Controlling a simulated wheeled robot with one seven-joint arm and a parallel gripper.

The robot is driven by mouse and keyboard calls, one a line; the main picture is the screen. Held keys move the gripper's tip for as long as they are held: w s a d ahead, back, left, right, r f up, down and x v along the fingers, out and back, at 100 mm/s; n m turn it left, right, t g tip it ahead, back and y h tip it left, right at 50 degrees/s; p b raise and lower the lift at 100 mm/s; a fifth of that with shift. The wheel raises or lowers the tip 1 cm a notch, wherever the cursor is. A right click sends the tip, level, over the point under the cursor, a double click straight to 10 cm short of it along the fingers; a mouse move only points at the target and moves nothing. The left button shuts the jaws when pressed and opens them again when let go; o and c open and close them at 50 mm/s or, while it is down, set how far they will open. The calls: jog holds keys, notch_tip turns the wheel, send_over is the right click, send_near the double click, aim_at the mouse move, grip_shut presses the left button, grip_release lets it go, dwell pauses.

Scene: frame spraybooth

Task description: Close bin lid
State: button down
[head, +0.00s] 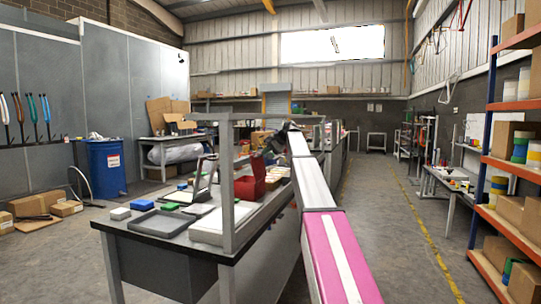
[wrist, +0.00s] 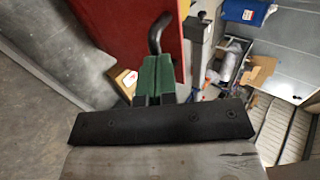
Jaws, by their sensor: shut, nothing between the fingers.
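A blue drum-like bin (head: 105,168) with a white and red label stands on the floor at the left in the head view. It also shows at the top right of the wrist view (wrist: 245,10). Whether it has a lid is not clear. A red box-like thing (head: 249,183) stands on the workbench, and a broad red panel (wrist: 120,35) fills the upper middle of the wrist view. A black curved handle (wrist: 157,32) lies just beyond my gripper's (wrist: 154,62) green fingers, which are together and empty. Whether they touch it cannot be told.
The long workbench (head: 158,236) carries a dark tray (head: 165,223), small blue and green boxes and metal frames. Cardboard boxes (head: 67,208) lie on the floor at the left. Orange shelving (head: 515,165) stands at the right. The aisle floor (head: 395,235) is clear.

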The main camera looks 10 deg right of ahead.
jog(key=w+a+f+g+h, duration=0.1)
jog(key=w+a+f+h, duration=0.1)
jog(key=a, duration=0.4)
jog(key=w+a+f+g+h, duration=0.1)
jog(key=w+a+f+h, duration=0.1)
jog(key=w+a, duration=0.3)
jog(key=shift+w+a+f, duration=0.2)
jog(key=shift+a+f, duration=0.7)
jog(key=shift+r, duration=0.1)
dwell(0.9)
